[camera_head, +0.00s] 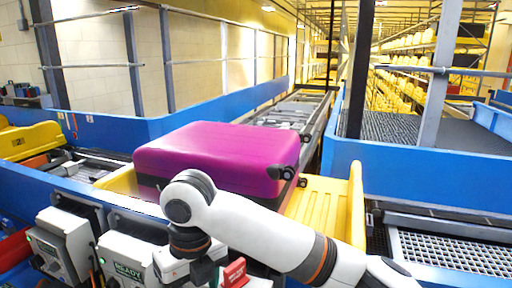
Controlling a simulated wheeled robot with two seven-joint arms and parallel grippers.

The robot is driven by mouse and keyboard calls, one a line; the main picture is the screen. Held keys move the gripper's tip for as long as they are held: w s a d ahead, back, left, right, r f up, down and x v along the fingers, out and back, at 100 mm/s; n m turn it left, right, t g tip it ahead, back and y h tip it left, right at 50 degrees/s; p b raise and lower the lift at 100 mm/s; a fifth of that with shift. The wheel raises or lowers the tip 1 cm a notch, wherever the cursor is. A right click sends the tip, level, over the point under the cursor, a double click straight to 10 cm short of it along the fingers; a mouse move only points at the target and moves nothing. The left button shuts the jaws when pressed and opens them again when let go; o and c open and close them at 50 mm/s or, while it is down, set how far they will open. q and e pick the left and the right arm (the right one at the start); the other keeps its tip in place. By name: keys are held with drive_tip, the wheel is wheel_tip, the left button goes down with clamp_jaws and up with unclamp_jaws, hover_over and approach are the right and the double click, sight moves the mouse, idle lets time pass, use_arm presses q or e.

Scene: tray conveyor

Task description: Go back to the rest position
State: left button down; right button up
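My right arm comes in from the lower right and bends down in front of the conveyor. The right gripper (190,268) is low at the bottom edge, next to a control box; its fingers cannot be made out, so whether it is open or shut is unclear. My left gripper is not in view. A magenta suitcase (220,152) lies flat in a yellow tray (326,202) on the conveyor, behind my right arm. The arm hides the suitcase's near lower edge and part of the tray.
Grey control boxes (66,240) stand at the lower left, one marked READY. A red part (234,272) is beside my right wrist. Blue conveyor walls (420,185) run on both sides. Another yellow tray (30,139) is at the far left. Metal posts (441,70) rise behind.

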drive_tip(key=s+d+f+m+t+y, duration=0.1)
drive_tip(key=s+d+f+m+y, duration=0.2)
drive_tip(key=f+m, duration=0.65)
drive_tip(key=s+d+f+m+y, duration=0.1)
drive_tip(key=d+f+m+y, duration=0.25)
drive_tip(key=f+m, duration=0.6)
drive_tip(key=s+d+f+m+t+h, duration=0.1)
drive_tip(key=s+d+f+m+h, duration=0.1)
drive_tip(key=s+d+m, duration=0.45)
drive_tip(key=s+d+f+m+t+h, duration=0.1)
drive_tip(key=s+d+f+m+h, duration=0.2)
drive_tip(key=d+m, duration=0.65)
drive_tip(key=s+d+f+m+t+h, duration=0.1)
drive_tip(key=s+d+f+m+h, duration=0.1)
drive_tip(key=s+d+m, duration=0.45)
wheel_tip(320, 180, down, 25)
drive_tip(key=d+g, duration=0.2)
drive_tip(key=s+d+f, duration=0.3)
drive_tip(key=s+f, duration=1.1)
drive_tip(key=f, duration=0.3)
drive_tip(key=shift+s+g, duration=0.3)
drive_tip(key=shift+s, duration=0.1)
